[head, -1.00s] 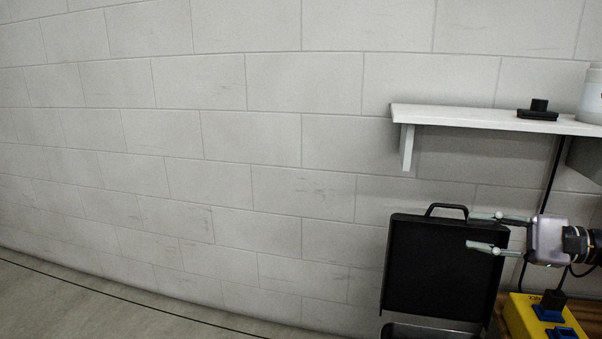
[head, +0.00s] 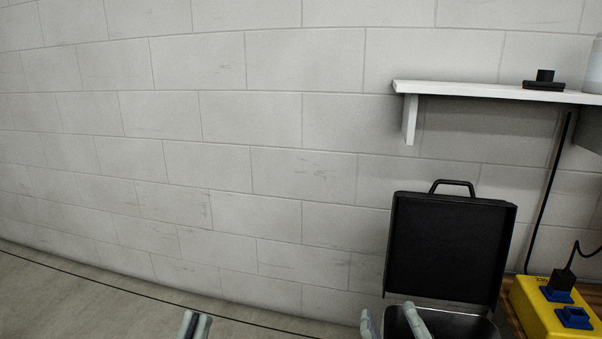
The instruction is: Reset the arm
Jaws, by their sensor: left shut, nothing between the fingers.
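My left gripper (head: 195,325) shows only its fingertips at the bottom edge of the head view, left of the middle. The fingers are together with nothing between them. My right gripper (head: 393,318) also shows only its fingertips at the bottom edge, further right. Its two fingers are spread apart and no object shows held between them. They overlap the front of the open black case in the picture; whether they touch it I cannot tell. Both arms behind the fingertips are out of frame.
A black case (head: 445,250) stands with its lid up against the block wall. A yellow power box (head: 545,312) with blue sockets is at its right. A white shelf (head: 480,92) juts out above, bearing a black item (head: 544,82) and a pale container (head: 596,65). The left floor is clear.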

